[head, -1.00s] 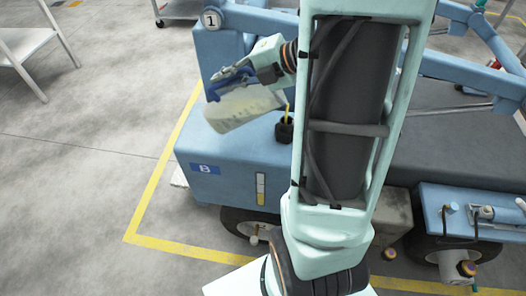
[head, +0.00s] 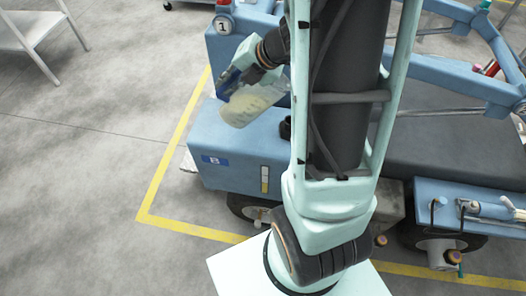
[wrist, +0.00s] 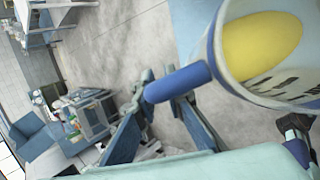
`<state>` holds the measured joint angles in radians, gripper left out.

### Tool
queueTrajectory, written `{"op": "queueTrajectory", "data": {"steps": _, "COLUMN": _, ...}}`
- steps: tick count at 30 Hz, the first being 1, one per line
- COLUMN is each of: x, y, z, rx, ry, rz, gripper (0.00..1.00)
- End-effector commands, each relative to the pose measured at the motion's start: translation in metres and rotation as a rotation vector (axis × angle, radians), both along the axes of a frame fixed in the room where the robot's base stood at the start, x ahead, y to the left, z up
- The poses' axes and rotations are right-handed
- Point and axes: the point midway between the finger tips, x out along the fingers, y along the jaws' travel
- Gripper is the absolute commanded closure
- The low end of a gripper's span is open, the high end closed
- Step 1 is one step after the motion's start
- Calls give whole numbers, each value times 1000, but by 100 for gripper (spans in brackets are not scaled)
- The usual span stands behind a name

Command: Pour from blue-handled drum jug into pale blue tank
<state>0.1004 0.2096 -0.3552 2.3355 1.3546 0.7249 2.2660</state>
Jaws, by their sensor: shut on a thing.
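My gripper (head: 236,78) is shut on the blue handle (wrist: 178,83) of the whitish, translucent drum jug (head: 250,105). The jug is tilted in the air over the pale blue tank (head: 228,150), which bears a blue B label. In the wrist view the jug (wrist: 225,70) shows its open mouth with yellow liquid inside. A dark filler neck (head: 285,130) on the tank's top lies just right of and below the jug, partly hidden by my arm. No stream of liquid is clearly visible.
A blue frame post (head: 222,25) with a round 1 sign stands behind the jug. A dark flat bed (head: 440,150) and blue rails lie to the right. A white table (head: 30,35) stands at the far left. The grey floor at left is clear, with a yellow line.

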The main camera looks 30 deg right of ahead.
Motion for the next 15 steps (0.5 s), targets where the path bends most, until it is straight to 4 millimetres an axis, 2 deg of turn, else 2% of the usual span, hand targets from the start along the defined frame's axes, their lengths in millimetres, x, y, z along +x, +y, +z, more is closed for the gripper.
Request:
{"op": "queueTrajectory", "data": {"steps": 1, "x": 0, "y": 2, "z": 10, "rx": -22, "ry": 7, "rz": 3, "gripper": 100}}
{"op": "queueTrajectory", "data": {"steps": 6, "x": 1, "y": 4, "z": 15, "rx": -105, "ry": 38, "rz": 3, "gripper": 100}}
{"op": "queueTrajectory", "data": {"steps": 8, "x": 1, "y": 5, "z": 9, "rx": -136, "ry": 48, "rz": 8, "gripper": 100}}
{"op": "queueTrajectory", "data": {"steps": 15, "x": 3, "y": 5, "z": 11, "rx": -199, "ry": 70, "rz": 1, "gripper": 100}}
